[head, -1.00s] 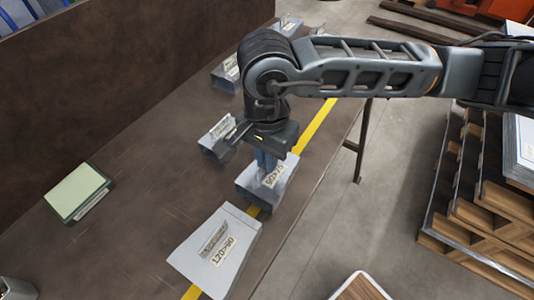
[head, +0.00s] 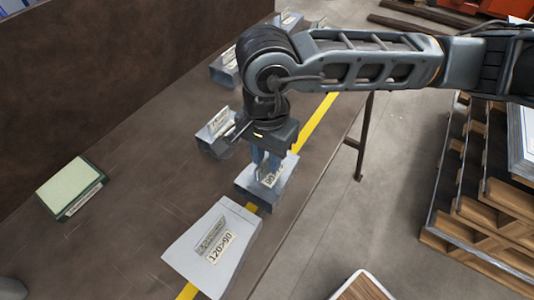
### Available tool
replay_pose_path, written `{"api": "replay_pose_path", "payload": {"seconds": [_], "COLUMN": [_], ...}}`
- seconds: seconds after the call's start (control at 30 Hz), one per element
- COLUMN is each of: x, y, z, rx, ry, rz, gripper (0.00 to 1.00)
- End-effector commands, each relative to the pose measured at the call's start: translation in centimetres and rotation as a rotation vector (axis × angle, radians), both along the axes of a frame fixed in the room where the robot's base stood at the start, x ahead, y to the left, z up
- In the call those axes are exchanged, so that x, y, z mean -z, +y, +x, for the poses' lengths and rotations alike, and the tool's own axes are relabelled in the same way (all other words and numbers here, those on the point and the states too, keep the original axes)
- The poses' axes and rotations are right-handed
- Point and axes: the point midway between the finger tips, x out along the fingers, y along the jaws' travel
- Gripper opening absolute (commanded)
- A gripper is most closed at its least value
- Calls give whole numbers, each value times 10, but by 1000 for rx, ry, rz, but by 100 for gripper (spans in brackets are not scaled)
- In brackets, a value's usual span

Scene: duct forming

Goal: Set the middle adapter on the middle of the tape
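The yellow tape (head: 319,118) runs along the dark brown bench. A grey sheet-metal adapter (head: 258,194) with a partly hidden white label sits over the tape's line, between the tape's far and near parts. My gripper (head: 266,168) points down onto its top. The fingers reach its upper face and cover part of it. Whether they are shut on it, and whether it touches the bench, I cannot tell. A larger adapter (head: 203,266) labelled 120>90 lies on the tape nearer the front.
Other grey labelled pieces stand left of my gripper (head: 218,134) and farther back (head: 225,70). A green-edged pad (head: 71,186) lies at the left. The middle left of the bench is clear. A wooden rack (head: 470,200) stands off to the right.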

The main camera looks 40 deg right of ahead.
Motion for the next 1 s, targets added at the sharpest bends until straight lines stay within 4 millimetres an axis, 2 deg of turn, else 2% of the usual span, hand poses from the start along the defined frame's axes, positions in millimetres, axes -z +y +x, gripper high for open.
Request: {"api": "replay_pose_path", "payload": {"seconds": [0.03, 0.1, 0.43, 0.8, 1.0], "x": [0, 0, -5, -60, -76], "y": [0, 0, 0, 0, 0], "z": [0, 0, 0, 1, 1], "rx": [0, 0, -1, -1, 0], "ry": [0, 0, -1, -3, -1], "rz": [0, 0, 0, -2, -1], "gripper": [34, 40, 40, 40, 40]}}
